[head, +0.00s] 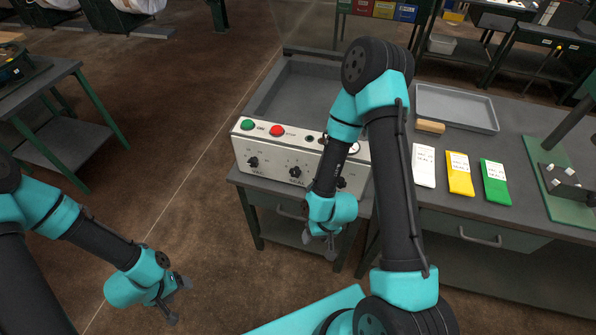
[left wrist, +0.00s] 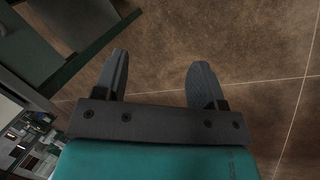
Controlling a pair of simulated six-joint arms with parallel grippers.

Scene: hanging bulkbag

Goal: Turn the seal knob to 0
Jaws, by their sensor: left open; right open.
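The seal knob (head: 295,172) is a small black knob in the middle of the front of a white control box (head: 270,160), above the label SEAL. A vac knob (head: 253,162) is to its left, and another dark knob (head: 341,183) is to its right, partly behind my right arm. The dial numbers are too small to read. My right gripper (head: 331,243) is below and to the right of the box, apart from it, open and empty. My left gripper (head: 178,299) is low over the floor at the left, open and empty; its spread fingers show in the left wrist view (left wrist: 160,80).
Green (head: 247,124) and red (head: 277,130) buttons are on the box top. A grey tray (head: 455,107), a wooden block (head: 430,127) and white (head: 423,166), yellow (head: 459,173) and green (head: 495,182) packets lie on the table at right.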

